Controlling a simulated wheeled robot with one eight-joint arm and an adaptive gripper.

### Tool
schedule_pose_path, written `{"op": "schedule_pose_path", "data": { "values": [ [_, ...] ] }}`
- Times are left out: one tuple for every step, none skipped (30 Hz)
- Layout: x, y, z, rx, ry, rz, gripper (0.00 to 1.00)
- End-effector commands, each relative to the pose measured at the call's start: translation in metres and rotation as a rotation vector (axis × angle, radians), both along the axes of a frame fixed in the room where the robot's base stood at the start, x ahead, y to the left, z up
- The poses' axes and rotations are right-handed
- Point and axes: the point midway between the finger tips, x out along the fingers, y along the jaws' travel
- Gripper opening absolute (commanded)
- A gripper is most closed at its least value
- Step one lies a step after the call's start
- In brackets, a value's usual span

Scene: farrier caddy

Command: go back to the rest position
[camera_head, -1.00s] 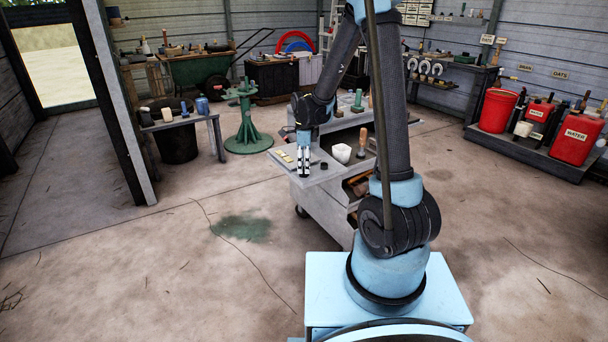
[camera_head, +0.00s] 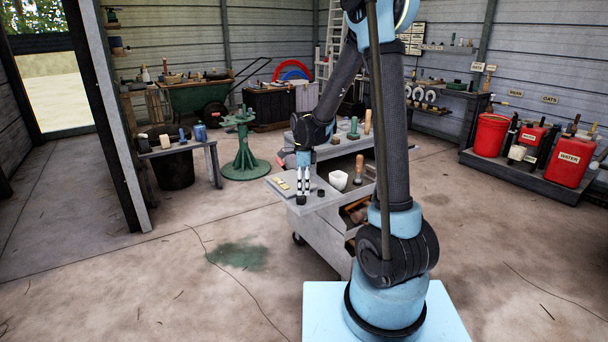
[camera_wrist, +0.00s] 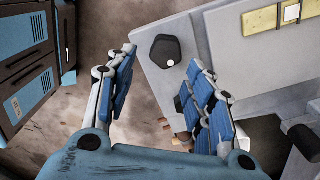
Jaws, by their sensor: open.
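My gripper (camera_head: 302,191) is over the near-left end of the grey cart (camera_head: 322,228), fingers pointing down. In the wrist view its two blue-padded fingers (camera_wrist: 160,90) are spread apart with nothing gripped between them. In the head view a dark object (camera_head: 301,200) shows right under the fingertips. I cannot tell whether a finger touches it.
A green stand (camera_head: 244,150) is behind left.

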Motion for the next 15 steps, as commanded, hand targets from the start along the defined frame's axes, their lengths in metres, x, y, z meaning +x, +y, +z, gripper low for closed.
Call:
{"op": "schedule_pose_path", "data": {
  "values": [
    [-0.006, -0.007, 0.008, 0.001, -0.003, 0.025, 0.48],
    [-0.009, -0.012, 0.012, 0.002, -0.006, 0.046, 0.48],
    [-0.014, -0.018, 0.018, 0.003, -0.009, 0.076, 0.48],
    [-0.018, -0.023, 0.023, 0.003, -0.013, 0.1, 0.48],
    [-0.022, -0.028, 0.028, 0.004, -0.016, 0.125, 0.48],
    [-0.028, -0.034, 0.034, 0.004, -0.02, 0.158, 0.48],
    [-0.032, -0.039, 0.038, 0.005, -0.023, 0.183, 0.48],
    [-0.036, -0.044, 0.043, 0.005, -0.026, 0.208, 0.48],
    [-0.042, -0.051, 0.048, 0.005, -0.03, 0.241, 0.48],
    [-0.046, -0.055, 0.052, 0.005, -0.033, 0.266, 0.48],
    [-0.051, -0.059, 0.056, 0.004, -0.036, 0.291, 0.48],
    [-0.057, -0.065, 0.06, 0.004, -0.041, 0.324, 0.48],
    [-0.062, -0.07, 0.064, 0.003, -0.044, 0.348, 0.48],
    [-0.066, -0.074, 0.067, 0.003, -0.048, 0.373, 0.48],
    [-0.073, -0.08, 0.071, 0.002, -0.052, 0.405, 0.48]
  ]
}}
